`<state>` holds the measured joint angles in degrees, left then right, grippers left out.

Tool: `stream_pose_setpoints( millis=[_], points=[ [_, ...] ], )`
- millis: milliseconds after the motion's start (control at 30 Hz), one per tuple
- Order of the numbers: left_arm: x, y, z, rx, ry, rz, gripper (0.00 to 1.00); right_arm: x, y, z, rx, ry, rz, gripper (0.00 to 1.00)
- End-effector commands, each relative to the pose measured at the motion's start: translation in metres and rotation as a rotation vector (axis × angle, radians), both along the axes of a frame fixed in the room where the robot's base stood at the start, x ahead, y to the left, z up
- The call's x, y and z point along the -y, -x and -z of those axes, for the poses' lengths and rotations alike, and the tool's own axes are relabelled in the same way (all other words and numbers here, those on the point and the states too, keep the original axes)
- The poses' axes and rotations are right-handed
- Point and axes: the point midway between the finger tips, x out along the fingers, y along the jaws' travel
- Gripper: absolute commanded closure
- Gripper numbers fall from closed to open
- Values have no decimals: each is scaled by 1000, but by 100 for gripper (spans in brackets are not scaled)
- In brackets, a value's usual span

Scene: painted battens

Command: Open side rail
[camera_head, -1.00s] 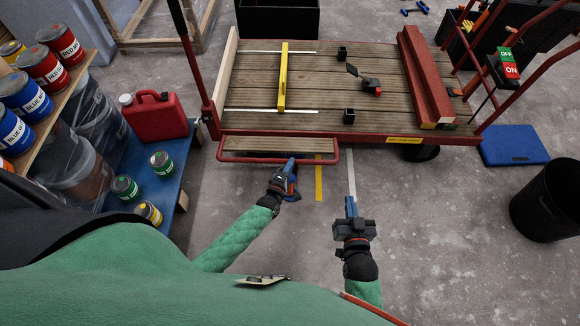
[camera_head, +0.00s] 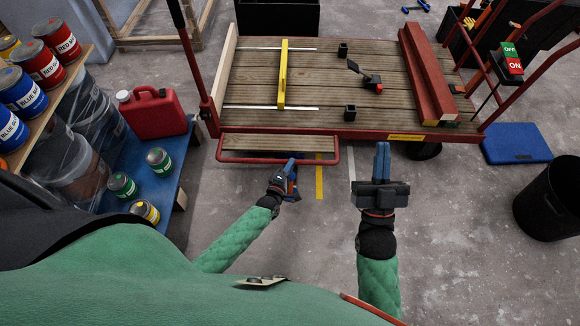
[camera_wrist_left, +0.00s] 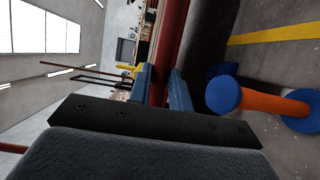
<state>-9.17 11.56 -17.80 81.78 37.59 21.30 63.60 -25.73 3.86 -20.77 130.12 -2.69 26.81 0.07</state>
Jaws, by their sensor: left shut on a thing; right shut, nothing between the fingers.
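The side rail (camera_head: 215,158) is a red tube frame on the near left side of the wooden-decked cart (camera_head: 330,95), with a wooden slat in it. My left gripper (camera_head: 292,166) is at the rail's right part and shut on its red tube. In the left wrist view the blue fingers (camera_wrist_left: 160,88) stand on either side of the red tube (camera_wrist_left: 172,45). My right gripper (camera_head: 382,160) is shut and empty, just in front of the cart's near edge, right of the rail.
On the deck lie a yellow level (camera_head: 283,75), red beams (camera_head: 427,75), and small black blocks. Paint cans and a red jerrycan (camera_head: 157,113) stand at left. A black bin (camera_head: 553,205) and a blue mat (camera_head: 516,144) are at right.

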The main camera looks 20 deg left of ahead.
Motion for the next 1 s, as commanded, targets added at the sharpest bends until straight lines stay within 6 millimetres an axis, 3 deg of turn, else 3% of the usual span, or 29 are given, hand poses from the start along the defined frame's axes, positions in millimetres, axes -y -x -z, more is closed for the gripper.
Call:
stream_pose_setpoints(
  millis=[500, 533, 633, 1000],
  points=[
    [1, 1, 2, -2, 1, 2, 100, 1, 3, -8, 27, -8, 1, 100],
    [1, 1, 2, -2, 1, 2, 78, 1, 3, -8, 27, -8, 1, 100],
    [1, 1, 1, -2, 0, 1, 59, 1, 3, -8, 27, -8, 1, 100],
    [0, 5, 1, -2, 0, 1, 59, 1, 3, -7, 21, -5, 0, 100]
  ],
)
